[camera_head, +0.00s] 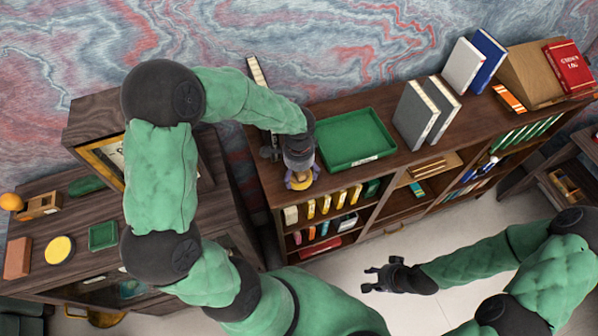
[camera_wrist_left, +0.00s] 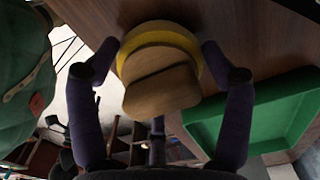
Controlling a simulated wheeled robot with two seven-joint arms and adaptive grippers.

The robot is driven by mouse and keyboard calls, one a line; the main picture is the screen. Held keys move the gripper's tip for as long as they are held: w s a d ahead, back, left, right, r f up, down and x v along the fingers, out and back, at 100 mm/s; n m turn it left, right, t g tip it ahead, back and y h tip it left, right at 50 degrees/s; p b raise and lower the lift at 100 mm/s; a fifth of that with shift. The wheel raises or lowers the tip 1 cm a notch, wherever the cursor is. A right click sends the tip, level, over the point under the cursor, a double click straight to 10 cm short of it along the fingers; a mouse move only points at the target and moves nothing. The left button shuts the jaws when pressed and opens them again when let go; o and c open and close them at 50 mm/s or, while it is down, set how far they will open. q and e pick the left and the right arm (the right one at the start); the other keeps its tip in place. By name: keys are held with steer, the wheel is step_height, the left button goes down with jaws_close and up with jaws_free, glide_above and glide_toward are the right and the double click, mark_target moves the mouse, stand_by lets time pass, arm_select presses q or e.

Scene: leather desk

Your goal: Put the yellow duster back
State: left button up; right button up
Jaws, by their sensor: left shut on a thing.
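The yellow duster (camera_wrist_left: 158,38), a round yellow pad with a wooden grip (camera_wrist_left: 160,88), is between the fingers of my left gripper (camera_wrist_left: 160,72) in the left wrist view. In the head view my left gripper (camera_head: 301,181) is shut on it over the left end of the bookcase top, left of the green tray (camera_head: 354,162). The duster is mostly hidden there, and I cannot tell whether it touches the wood. My right gripper (camera_head: 371,279) is open and empty over the floor in front of the bookcase.
Grey books (camera_head: 413,115), a white and a blue book, and a red book (camera_head: 570,66) on a stand occupy the bookcase top's right part. A dark cabinet at left holds a yellow disc (camera_head: 59,250), a small green tray (camera_head: 103,235) and a brown block (camera_head: 18,257).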

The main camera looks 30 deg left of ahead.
arm_select(q)
steer(key=o, duration=0.9)
steer(key=shift+f, duration=0.1)
steer(key=shift+o, duration=0.2)
step_height(320, 180, up, 12)
steer(key=shift+r+p, duration=0.15)
steer(key=shift+p, duration=0.2)
